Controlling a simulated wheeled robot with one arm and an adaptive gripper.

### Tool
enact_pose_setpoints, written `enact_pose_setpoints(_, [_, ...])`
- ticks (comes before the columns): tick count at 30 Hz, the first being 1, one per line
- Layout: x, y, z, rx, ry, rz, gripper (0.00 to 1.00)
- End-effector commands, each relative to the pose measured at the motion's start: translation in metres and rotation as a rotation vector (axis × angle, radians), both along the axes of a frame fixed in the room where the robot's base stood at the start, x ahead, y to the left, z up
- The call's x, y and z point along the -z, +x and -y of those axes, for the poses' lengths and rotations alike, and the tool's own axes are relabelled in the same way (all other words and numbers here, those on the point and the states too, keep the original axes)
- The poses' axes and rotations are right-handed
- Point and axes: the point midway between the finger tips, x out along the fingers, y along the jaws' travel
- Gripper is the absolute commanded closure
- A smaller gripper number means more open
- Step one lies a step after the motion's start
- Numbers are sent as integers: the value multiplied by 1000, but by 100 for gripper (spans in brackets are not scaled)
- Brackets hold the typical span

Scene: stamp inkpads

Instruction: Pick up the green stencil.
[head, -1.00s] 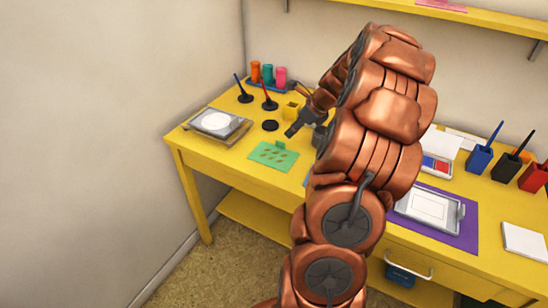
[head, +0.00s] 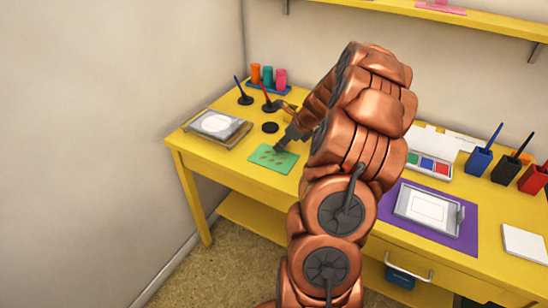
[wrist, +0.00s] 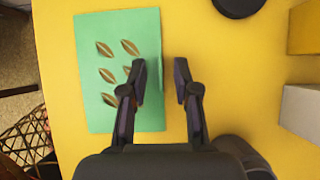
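The green stencil (head: 268,160) lies flat on the yellow table near its front left edge. In the wrist view the stencil (wrist: 95,110) shows several leaf-shaped cut-outs. My gripper (head: 279,150) is low at the stencil's back edge. In the wrist view my gripper (wrist: 161,82) is open. Its left finger is over the stencil and covers part of a cut-out. Its right finger is over bare table, so the fingers straddle the stencil's edge. I cannot tell whether they touch it.
A black round disc (head: 270,127) lies behind the stencil. A framed pad (head: 215,124) lies to its left. In the wrist view a yellow box (wrist: 307,27) and a grey block (wrist: 301,112) stand right of my gripper. A purple mat (head: 468,235) lies further right.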

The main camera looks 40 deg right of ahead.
Motion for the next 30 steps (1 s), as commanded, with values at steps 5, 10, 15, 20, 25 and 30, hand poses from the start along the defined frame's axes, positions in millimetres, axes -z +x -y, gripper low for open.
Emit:
enact_pose_setpoints(5, [0,0,0,0,0,0,91])
enact_pose_setpoints(10, [0,0,0,0,0,0,100])
enact_pose_setpoints(15, [0,0,0,0,0,0,100])
enact_pose_setpoints(20, [-1,0,0,0,0,0,100])
enact_pose_setpoints(25, [-12,0,1,1,-3,1,100])
enact_pose_setpoints(30, [-30,0,1,0,-4,1,100])
